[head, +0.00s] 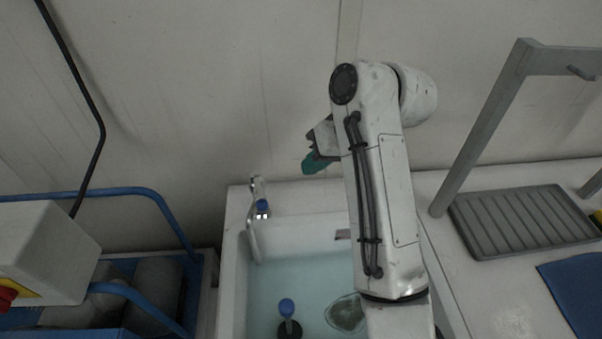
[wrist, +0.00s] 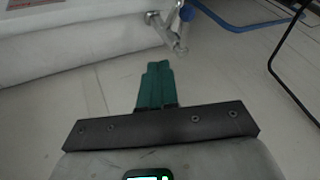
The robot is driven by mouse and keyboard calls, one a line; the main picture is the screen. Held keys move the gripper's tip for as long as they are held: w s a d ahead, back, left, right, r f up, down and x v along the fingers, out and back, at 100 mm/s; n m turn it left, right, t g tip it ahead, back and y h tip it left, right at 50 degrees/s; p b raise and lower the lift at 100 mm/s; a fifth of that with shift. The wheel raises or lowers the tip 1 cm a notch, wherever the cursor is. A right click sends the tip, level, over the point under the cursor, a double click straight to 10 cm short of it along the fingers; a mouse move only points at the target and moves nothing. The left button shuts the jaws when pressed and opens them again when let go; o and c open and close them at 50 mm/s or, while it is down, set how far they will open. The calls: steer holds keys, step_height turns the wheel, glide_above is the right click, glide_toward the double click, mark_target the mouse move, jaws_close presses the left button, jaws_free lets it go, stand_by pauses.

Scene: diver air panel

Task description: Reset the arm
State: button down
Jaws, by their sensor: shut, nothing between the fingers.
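My arm rises in front of the sink in the head view and bends at its upper joint. My gripper (head: 312,163), with green fingers, is left of the arm, in front of the wall and above the back edge of the sink. In the wrist view the green fingers (wrist: 155,84) are together, with nothing between them.
A grey ribbed tray (head: 520,220), a grey frame (head: 485,125) and a blue mat (head: 575,285) are right. A blue-railed cart (head: 100,194) is left.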

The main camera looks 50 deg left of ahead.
steer(key=shift+w+d+r, duration=0.15)
steer(key=shift+d+r, duration=0.1)
steer(key=shift+r, duration=0.1)
